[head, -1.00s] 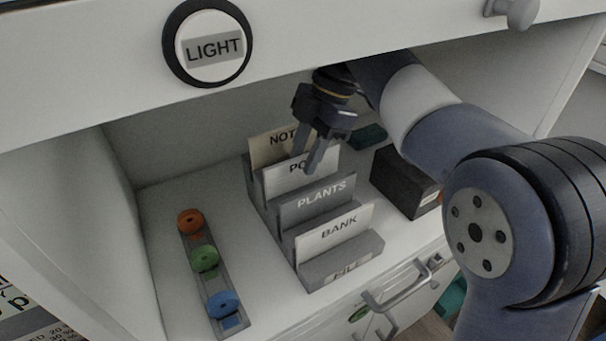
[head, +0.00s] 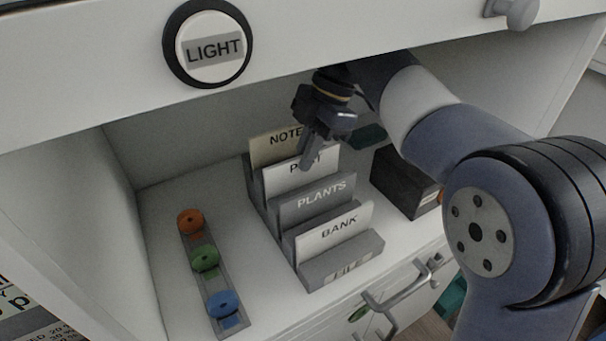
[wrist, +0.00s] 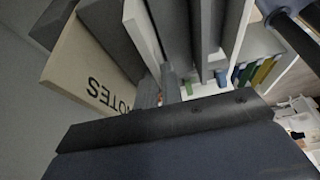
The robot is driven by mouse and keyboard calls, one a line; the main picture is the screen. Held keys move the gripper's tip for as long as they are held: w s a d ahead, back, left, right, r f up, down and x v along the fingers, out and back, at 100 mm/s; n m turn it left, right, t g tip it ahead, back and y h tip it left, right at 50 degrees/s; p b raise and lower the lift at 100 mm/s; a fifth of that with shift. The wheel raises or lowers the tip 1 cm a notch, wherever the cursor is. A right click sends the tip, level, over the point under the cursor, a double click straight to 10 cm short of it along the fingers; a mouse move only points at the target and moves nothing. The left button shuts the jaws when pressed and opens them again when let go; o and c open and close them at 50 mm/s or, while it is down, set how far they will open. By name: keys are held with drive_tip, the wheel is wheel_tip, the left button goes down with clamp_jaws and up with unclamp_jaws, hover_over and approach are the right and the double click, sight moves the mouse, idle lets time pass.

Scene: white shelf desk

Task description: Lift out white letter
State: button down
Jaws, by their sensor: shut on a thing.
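The white letter marked POST (head: 292,182) stands in a grey file holder (head: 340,268), behind the dark grey PLANTS card. My gripper (head: 309,163) is shut on the POST letter's top edge, with a finger covering part of its word. In the wrist view my fingers (wrist: 158,88) close on the white letter's edge (wrist: 143,35). Another white card, marked BANK (head: 335,232), stands nearer the holder's front. The letter's lower part is hidden in its slot.
A beige NOTES card (head: 272,150) stands just behind the letter and PLANTS (head: 318,198) just in front. A dark box (head: 402,182) stands to the right. A rail with orange, green and blue discs (head: 206,258) lies left. The shelf's upper front edge overhangs my arm.

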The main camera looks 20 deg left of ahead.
drive_tip(key=shift+r, duration=0.1)
drive_tip(key=shift+r, duration=0.15)
drive_tip(key=shift+s+a+r+p, duration=0.15)
drive_tip(key=shift+r, duration=0.25)
drive_tip(key=shift+s+a+r+p, duration=0.1)
drive_tip(key=shift+s+r+p, duration=0.05)
drive_tip(key=shift+r, duration=0.25)
drive_tip(key=s+a+p, duration=0.1)
drive_tip(key=s+a, duration=0.9)
drive_tip(key=s, duration=0.3)
drive_tip(key=shift+s+a, duration=0.25)
drive_tip(key=shift+a, duration=0.15)
